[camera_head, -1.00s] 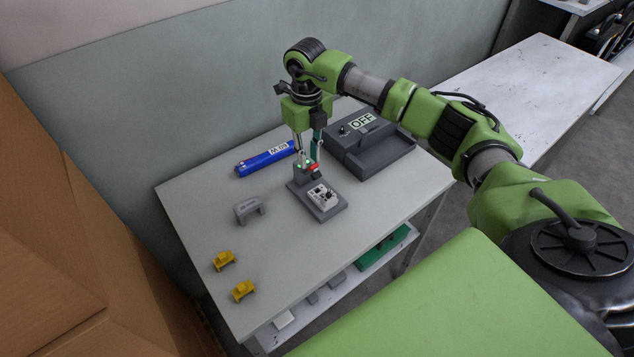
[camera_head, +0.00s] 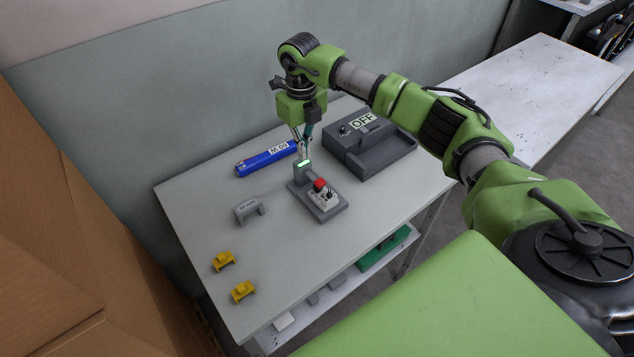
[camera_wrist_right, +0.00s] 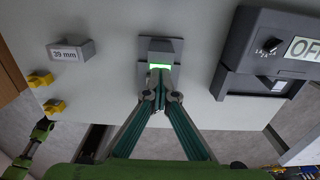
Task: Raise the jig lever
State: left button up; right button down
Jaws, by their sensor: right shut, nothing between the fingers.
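The jig is a small grey base (camera_head: 334,212) on the table, with an upright grey post at its back. A green light strip (camera_head: 304,163) glows on the post; it also shows in the wrist view (camera_wrist_right: 160,66). The lever's red knob (camera_head: 320,184) sits close over a white part (camera_head: 323,197) on the base. My right gripper (camera_head: 306,157) is shut and empty, its fingertips at the post's top, behind the red knob. I cannot tell whether they touch the post. In the wrist view the closed fingertips (camera_wrist_right: 161,96) hide part of the jig.
A grey box marked OFF (camera_head: 371,147) stands right of the jig. A blue cylinder (camera_head: 266,160) lies behind left. A grey bracket (camera_head: 248,209) and two yellow parts (camera_head: 223,261) are at left. The table front (camera_head: 300,265) is clear.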

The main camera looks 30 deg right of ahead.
jog(key=shift+w+f, duration=0.1)
jog(key=shift+w, duration=0.05)
jog(key=shift+w+b, duration=0.25)
jog(key=shift+b, duration=0.05)
jog(key=shift+w+f, duration=0.15)
jog(key=shift+w, duration=0.3)
dwell(0.4)
jog(key=c, duration=2.2)
grip_release()
jog(key=shift+o, duration=0.2)
